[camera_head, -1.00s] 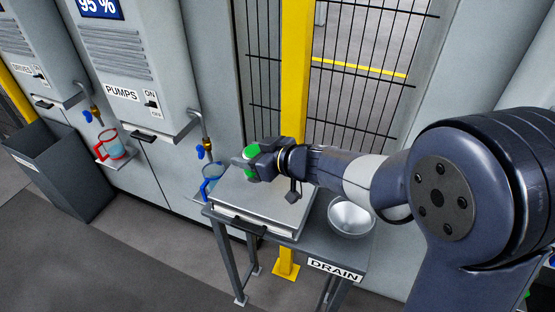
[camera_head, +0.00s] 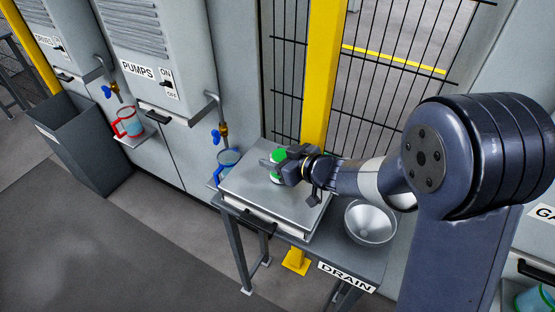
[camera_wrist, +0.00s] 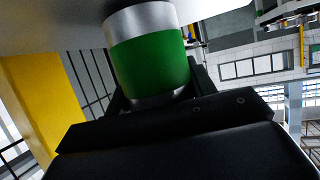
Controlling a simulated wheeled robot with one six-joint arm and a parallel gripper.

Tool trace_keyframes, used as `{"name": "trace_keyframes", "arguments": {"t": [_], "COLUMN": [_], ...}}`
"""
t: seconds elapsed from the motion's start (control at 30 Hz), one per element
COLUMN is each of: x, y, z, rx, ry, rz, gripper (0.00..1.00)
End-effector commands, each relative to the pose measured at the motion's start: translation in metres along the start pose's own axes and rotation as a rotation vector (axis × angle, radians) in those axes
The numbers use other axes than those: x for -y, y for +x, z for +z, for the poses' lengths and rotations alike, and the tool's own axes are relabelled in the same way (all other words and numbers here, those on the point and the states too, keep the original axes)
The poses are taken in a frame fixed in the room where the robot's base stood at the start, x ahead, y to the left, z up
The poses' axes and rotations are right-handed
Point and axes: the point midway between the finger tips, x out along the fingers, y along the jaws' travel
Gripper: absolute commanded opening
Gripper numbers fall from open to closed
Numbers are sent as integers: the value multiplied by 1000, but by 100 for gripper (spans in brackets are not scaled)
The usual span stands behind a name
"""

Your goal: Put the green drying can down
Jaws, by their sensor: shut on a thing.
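The green drying can (camera_head: 277,155) is between the fingers of my gripper (camera_head: 272,165), over the light grey lidded box (camera_head: 265,193) on the drain table. In the wrist view the can (camera_wrist: 150,62) is a cylinder with a wide green band and silvery ends, held at the front of my gripper (camera_wrist: 155,98). My gripper is shut on it. A pale surface lies close to the can's silvery end in the wrist view; I cannot tell whether they touch. The fingers partly hide the can in the head view.
A metal bowl (camera_head: 370,222) stands right of the box on the drain table (camera_head: 375,268). A blue-handled jug (camera_head: 228,160) is under a tap at the box's left back. A red jug (camera_head: 128,122) sits on a small shelf further left. A yellow post (camera_head: 322,80) rises behind.

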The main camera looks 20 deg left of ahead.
Motion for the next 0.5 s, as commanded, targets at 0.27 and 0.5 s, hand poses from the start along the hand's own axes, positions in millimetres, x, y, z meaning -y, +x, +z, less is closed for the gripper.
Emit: {"name": "trace_keyframes", "arguments": {"t": [0.27,0.5], "x": [0,0], "y": [1,2], "z": [3,6], "rx": [-2,-1], "ry": [-1,0], "rz": [1,0], "gripper": [24,61]}}
